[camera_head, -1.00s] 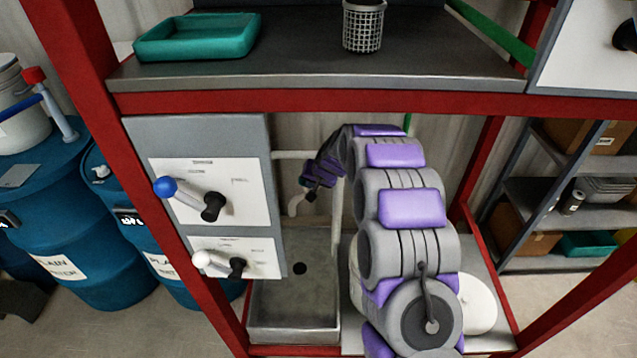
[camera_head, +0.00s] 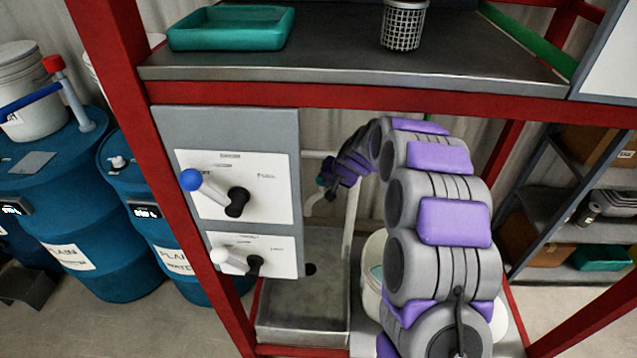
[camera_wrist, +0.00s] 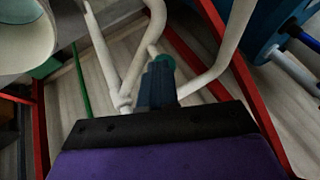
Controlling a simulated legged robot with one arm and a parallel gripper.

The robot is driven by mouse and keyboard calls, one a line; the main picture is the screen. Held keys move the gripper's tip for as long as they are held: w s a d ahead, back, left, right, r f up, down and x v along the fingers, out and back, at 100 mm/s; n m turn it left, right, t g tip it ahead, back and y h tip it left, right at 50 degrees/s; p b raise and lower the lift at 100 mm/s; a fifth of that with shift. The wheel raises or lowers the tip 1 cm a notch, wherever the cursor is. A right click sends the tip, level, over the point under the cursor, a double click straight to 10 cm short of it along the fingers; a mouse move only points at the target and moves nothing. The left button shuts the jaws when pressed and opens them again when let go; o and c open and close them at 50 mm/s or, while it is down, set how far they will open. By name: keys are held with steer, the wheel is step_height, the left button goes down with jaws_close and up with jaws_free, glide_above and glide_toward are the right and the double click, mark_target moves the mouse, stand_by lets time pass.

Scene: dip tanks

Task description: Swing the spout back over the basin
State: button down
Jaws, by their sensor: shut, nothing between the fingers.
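The pale spout pipe (camera_head: 309,208) has its curved end beside my gripper in the head view, on the left side above the grey metal basin (camera_head: 300,332). The basin has a dark drain hole near its back right. My gripper (camera_head: 328,188) reaches behind the valve panel's right edge and is shut, with nothing held. In the wrist view my gripper (camera_wrist: 162,66) is among several pale pipes. One curved pipe (camera_wrist: 157,22) passes close to the fingertips. I cannot tell whether they touch. My arm hides part of the area right of the basin.
A panel (camera_head: 230,125) with blue and white levers stands left of my arm. A white bucket (camera_head: 372,258) stands right of the basin, partly hidden. Red frame posts (camera_head: 165,180) border the space. The shelf above holds a teal tray (camera_head: 230,42) and a wire basket (camera_head: 404,28).

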steer(key=s+d+b, duration=0.3)
steer(key=s+d, duration=0.4)
steer(key=s, duration=0.2)
steer(key=shift+s+d, duration=0.2)
steer(key=shift+d, duration=0.05)
